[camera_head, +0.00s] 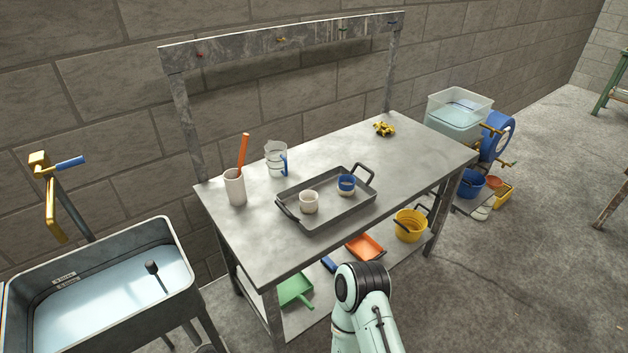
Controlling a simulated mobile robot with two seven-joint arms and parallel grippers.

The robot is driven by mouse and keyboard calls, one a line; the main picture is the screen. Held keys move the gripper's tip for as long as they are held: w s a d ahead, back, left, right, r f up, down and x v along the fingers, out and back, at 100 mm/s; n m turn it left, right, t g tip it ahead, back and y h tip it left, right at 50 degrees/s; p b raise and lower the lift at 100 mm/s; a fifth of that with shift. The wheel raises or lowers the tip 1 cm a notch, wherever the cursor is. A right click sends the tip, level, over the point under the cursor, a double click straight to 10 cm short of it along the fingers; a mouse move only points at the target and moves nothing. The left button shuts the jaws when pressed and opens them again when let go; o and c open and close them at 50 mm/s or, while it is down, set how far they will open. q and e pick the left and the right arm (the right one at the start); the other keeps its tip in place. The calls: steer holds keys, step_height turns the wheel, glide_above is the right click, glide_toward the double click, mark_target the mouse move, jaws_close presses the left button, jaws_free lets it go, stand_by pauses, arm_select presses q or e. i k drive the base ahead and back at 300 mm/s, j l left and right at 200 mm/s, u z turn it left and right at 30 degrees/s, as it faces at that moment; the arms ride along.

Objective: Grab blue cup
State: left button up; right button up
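A small cup with a blue upper part and a pale base (346,186) stands upright in the right half of a dark metal tray (334,214) on the grey metal table (240,244). A plain whitish cup (309,202) stands to its left in the same tray. The tray has a raised handle at each end. One of my arms, pale green with a black joint, comes in at the bottom centre, in front of the table. Neither of my grippers shows in this view.
A white holder with an orange-handled tool (235,187), a clear jug (276,159) and a yellow fitting (384,129) stand on the table. A sink (187,265) is at the left. The lower shelf holds a yellow bucket (410,226) and scoops. The table's right side is mostly clear.

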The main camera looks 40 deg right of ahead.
mark_target(347, 187)
steer(key=l+u, duration=0.35)
steer(key=l, duration=0.15)
steer(key=l+u, duration=0.3)
steer(key=l, duration=0.2)
steer(key=k+l+u, duration=0.1)
steer(key=l, duration=0.25)
steer(key=k+l+u, duration=0.15)
steer(key=l, duration=0.2)
steer(key=l+u, duration=0.1)
steer(key=l, duration=0.2)
steer(key=k+l, duration=0.1)
steer(key=l, duration=0.25)
steer(key=k+l, duration=0.1)
steer(key=l, duration=0.25)
steer(key=k+l, duration=0.15)
steer(key=l, duration=0.2)
steer(key=u, duration=0.05)
